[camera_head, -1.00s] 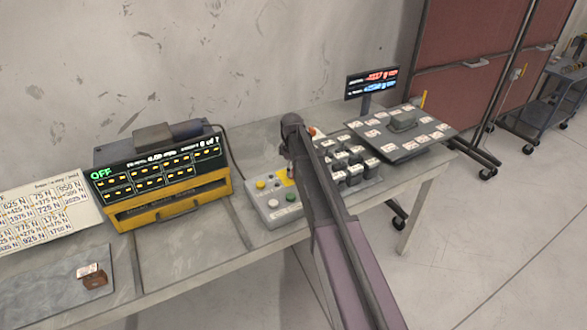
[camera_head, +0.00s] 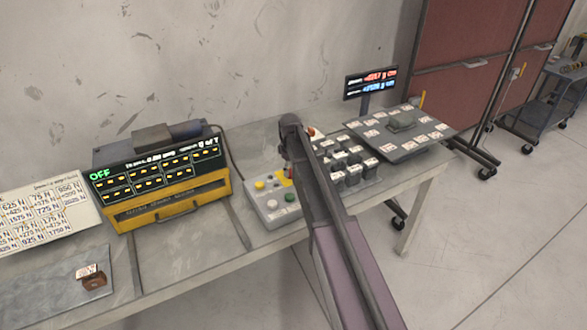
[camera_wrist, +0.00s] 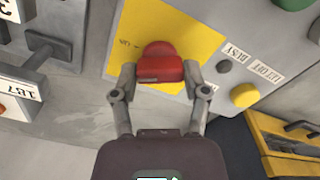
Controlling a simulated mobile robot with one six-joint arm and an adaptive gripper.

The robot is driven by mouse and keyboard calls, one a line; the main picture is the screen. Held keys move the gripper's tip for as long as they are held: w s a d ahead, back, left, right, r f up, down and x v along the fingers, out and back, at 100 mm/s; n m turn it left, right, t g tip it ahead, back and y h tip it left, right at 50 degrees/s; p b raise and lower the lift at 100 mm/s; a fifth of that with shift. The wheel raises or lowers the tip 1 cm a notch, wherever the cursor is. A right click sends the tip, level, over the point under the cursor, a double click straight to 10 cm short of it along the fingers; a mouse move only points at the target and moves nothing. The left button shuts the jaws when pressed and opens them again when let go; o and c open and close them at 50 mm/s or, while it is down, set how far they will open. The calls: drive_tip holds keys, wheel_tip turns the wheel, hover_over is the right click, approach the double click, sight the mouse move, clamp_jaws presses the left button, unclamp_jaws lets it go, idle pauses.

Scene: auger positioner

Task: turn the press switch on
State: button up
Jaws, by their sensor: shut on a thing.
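The press switch is a red knob (camera_wrist: 160,64) on a yellow plate (camera_wrist: 187,27) of the grey control box, seen in the wrist view. My gripper (camera_wrist: 160,75) has one finger at each side of the red knob and is shut on it. In the head view my arm comes in from the lower right and ends over the control box (camera_head: 272,216). The knob is mostly hidden there behind my arm. The display on the yellow-and-black machine (camera_head: 170,185) reads OFF in green.
A yellow button (camera_wrist: 244,95) and a green button (camera_wrist: 292,3) sit near the knob. Labelled weights (camera_head: 350,160) stand right of my arm. A scale (camera_head: 405,140) with a display (camera_head: 371,82) is at the table's right end. A card with numbers (camera_head: 45,215) leans at left.

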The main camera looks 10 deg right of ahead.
drive_tip(key=m, duration=0.5)
drive_tip(key=shift+w+m, duration=0.35)
drive_tip(key=shift+m, duration=0.05)
drive_tip(key=o, duration=1.1)
drive_tip(key=shift+f, duration=0.1)
drive_tip(key=shift+o, duration=0.2)
drive_tip(key=shift+s, duration=0.15)
drive_tip(key=shift+s, duration=0.5)
drive_tip(key=s+r+m+p, duration=0.1)
drive_tip(key=s+r+p, duration=0.1)
drive_tip(key=s, duration=1.2)
drive_tip(key=s+d+r+m+p, duration=0.1)
drive_tip(key=s+r+m+p, duration=0.1)
drive_tip(key=s, duration=1.2)
drive_tip(key=shift+s+d+r+m+p, duration=0.15)
drive_tip(key=shift+s+r+m+p, duration=0.15)
drive_tip(key=shift+r+p, duration=0.25)
